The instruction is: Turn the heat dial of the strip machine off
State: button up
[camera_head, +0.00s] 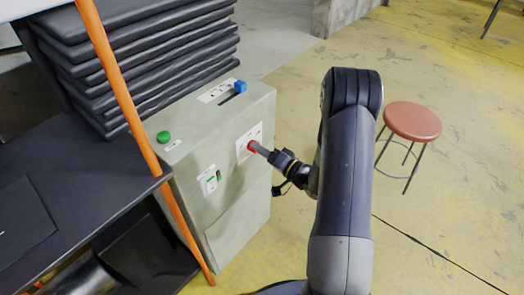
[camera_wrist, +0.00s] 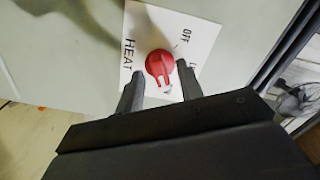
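The strip machine (camera_head: 225,150) is a grey-green box with a white dial plate on its right-hand face. In the wrist view the red heat dial (camera_wrist: 159,66) sits on a white plate (camera_wrist: 143,28) marked "HEAT" and "OFF", with another label partly hidden by a finger. The dial's pale-tipped end points down in the picture, away from "OFF". My gripper (camera_wrist: 160,88) is open, with one finger on each side of the dial's lower end; I cannot tell whether either touches it. In the head view my gripper (camera_head: 262,150) reaches the red dial (camera_head: 252,146) from the right.
The machine's top has a green button (camera_head: 163,137) and a blue slider knob (camera_head: 240,86). A small green switch (camera_head: 211,181) is on its front. An orange pole (camera_head: 115,80) and stacked dark sheets (camera_head: 150,50) stand left. A red-topped stool (camera_head: 412,121) stands right on open yellow floor.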

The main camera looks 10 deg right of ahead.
jog(key=shift+c, duration=0.4)
grip_shut()
jog(key=shift+f+n+b, duration=0.1)
jog(key=shift+n+b, duration=0.2)
jog(key=shift+b, duration=0.05)
jog(key=shift+s+n+b, duration=0.1)
jog(key=shift+n+b, duration=11.15)
jog(key=shift+n, duration=0.45)
